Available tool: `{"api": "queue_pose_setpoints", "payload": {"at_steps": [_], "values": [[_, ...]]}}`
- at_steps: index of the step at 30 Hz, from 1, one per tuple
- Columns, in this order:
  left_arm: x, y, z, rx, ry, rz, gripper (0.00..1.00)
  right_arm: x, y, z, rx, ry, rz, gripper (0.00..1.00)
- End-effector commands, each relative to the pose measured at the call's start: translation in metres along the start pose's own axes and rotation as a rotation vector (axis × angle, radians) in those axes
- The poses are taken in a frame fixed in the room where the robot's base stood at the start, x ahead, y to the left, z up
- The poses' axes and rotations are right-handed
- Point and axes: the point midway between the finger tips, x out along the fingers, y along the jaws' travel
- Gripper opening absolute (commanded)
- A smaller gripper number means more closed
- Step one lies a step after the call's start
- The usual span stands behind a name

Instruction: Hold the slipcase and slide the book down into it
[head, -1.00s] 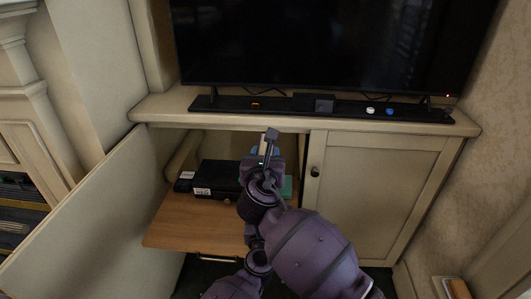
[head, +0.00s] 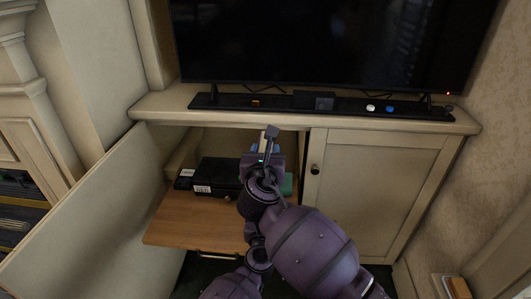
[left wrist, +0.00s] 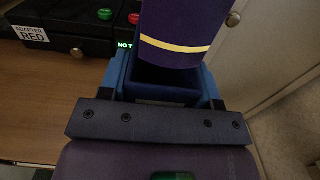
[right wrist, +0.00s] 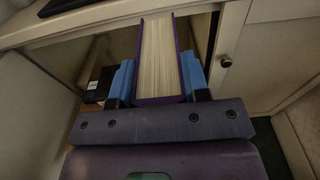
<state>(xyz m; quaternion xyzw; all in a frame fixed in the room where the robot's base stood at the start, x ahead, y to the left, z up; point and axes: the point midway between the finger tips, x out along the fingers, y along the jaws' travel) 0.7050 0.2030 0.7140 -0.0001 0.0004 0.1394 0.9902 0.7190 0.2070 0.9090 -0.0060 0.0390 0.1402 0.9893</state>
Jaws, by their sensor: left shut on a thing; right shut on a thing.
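The dark blue slipcase (left wrist: 163,92) is in the left wrist view with its open mouth showing. My left gripper (left wrist: 162,82) is shut on it, one blue finger on each side. The purple book (left wrist: 180,22), with a yellow band near its lower end, is over the mouth. Its lower edge is at the mouth; I cannot tell whether it is inside. My right gripper (right wrist: 158,78) is shut on the book (right wrist: 158,50), whose cream pages face the right wrist camera. In the head view my right gripper (head: 267,150) is before the open cabinet; my left gripper is hidden there.
A wooden pull-out shelf (head: 185,225) holds a black box (head: 215,175) left of my grippers. An open door (head: 95,215) stands at left and a closed door (head: 370,185) at right. The cabinet top (head: 165,108) with the TV overhangs behind.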

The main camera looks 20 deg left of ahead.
Motion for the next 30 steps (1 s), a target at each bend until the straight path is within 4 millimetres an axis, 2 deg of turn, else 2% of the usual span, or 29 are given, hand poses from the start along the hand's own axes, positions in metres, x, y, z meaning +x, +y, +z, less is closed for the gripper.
{"api": "queue_pose_setpoints", "payload": {"at_steps": [13, 30], "values": [[0.0, 0.0, 0.0, 0.0, 0.0, 0.0, 0.32, 0.0, 0.0, 0.001, 0.0, -0.003, 0.001, 0.0], [0.0, 0.0, 0.0, 0.0, 0.0, 0.0, 0.32, 0.001, 0.001, -0.01, 0.001, -0.003, 0.001, 0.0]]}}
